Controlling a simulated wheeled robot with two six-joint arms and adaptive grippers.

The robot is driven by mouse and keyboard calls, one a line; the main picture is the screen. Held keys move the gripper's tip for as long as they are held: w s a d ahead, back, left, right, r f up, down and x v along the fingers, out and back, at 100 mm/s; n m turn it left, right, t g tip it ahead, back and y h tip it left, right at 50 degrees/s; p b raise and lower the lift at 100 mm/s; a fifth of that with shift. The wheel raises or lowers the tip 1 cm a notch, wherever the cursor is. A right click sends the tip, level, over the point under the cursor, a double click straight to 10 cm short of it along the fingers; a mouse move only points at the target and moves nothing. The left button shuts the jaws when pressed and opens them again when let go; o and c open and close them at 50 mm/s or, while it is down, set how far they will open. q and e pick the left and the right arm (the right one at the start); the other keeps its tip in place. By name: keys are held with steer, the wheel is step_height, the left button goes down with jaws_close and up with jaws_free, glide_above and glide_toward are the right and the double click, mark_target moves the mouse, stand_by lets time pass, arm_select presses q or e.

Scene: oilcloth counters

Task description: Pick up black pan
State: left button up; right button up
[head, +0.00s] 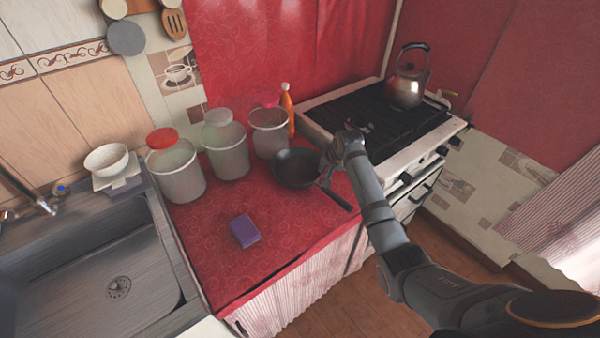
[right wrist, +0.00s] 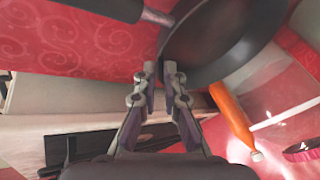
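The black pan (head: 291,165) is on the red counter, beside the stove, with its handle (head: 336,199) pointing toward the counter's front edge. In the right wrist view the pan (right wrist: 225,40) fills the upper right, and its handle (right wrist: 158,17) runs off to the upper left. My right gripper (head: 325,173) is at the pan's rim, close to the handle. In the right wrist view its fingertips (right wrist: 160,68) are close together with the pan's rim between them. Whether the pan is lifted cannot be told. My left gripper is not in view.
Several containers, including one with a red lid (head: 178,172), line the back of the counter. An orange bottle (head: 289,115) stands behind the pan. A purple sponge (head: 244,231) lies nearer the front. The stove (head: 385,120) with a kettle (head: 408,85) is right; the sink (head: 115,285) is left.

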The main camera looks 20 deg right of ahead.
mark_target(319, 174)
steer(key=shift+w+f, duration=0.2)
steer(key=shift+f, duration=0.1)
steer(key=shift+w+f, duration=0.2)
steer(key=shift+f, duration=0.2)
steer(key=x, duration=0.3)
steer(key=shift+w+d+f, duration=0.1)
steer(key=shift+w+f, duration=0.1)
steer(key=shift+f, duration=0.1)
steer(key=shift+w+f, duration=0.1)
steer(key=shift+f, duration=0.1)
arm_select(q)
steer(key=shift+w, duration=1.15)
arm_select(e)
steer(key=shift+r, duration=0.1)
jaws_close()
steer(key=shift+r, duration=0.15)
